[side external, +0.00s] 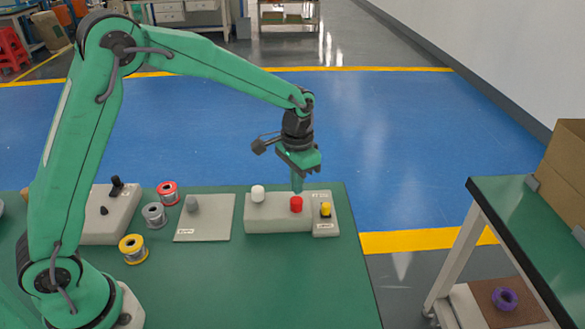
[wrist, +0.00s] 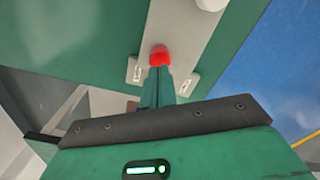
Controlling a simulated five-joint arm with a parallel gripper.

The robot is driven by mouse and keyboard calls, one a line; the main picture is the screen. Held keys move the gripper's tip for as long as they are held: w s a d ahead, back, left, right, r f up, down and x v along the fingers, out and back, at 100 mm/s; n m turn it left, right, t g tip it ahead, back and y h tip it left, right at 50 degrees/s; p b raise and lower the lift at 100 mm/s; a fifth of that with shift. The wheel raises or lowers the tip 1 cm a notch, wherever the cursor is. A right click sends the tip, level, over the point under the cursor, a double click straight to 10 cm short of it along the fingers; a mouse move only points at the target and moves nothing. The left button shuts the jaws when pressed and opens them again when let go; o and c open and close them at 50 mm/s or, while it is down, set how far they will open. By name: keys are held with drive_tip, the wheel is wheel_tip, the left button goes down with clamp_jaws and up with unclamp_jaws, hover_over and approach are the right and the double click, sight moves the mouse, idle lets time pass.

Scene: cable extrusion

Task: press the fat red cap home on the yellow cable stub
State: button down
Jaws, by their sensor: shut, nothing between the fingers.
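The red cap (side external: 296,205) stands upright on the long pale grey block (side external: 275,225). It also shows in the wrist view (wrist: 159,56), just beyond my fingertips. My gripper (side external: 297,189) points straight down over the red cap, shut and empty, with its fingertips at or just above the cap's top; I cannot tell whether they touch. The fingers show close together in the wrist view (wrist: 157,84). A yellow piece (side external: 325,209) with a dark lower part stands on a small labelled grey block right of the cap. Any yellow stub beneath the red cap is hidden.
A white cap (side external: 258,193) stands on the same block, left of the red one. A labelled grey plate with a grey knob (side external: 192,204) and several wire spools (side external: 133,249) lie further left. The green table's (side external: 270,285) front area is clear.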

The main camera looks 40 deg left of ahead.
sight(296, 199)
drive_tip(key=shift+r, duration=2.3)
drive_tip(key=s+a+r+n+t, duration=0.1)
drive_tip(key=s+a+r+t, duration=0.3)
drive_tip(key=s+r, duration=0.7)
drive_tip(key=s+a+n, duration=0.1)
drive_tip(key=s+a, duration=0.1)
drive_tip(key=s, duration=0.5)
drive_tip(key=s+a+f+n+t, duration=0.1)
drive_tip(key=s+a, duration=0.1)
drive_tip(key=s, duration=0.5)
drive_tip(key=shift+s+a+t, duration=0.2)
drive_tip(key=shift+a+t, duration=0.05)
drive_tip(key=shift+t, duration=0.05)
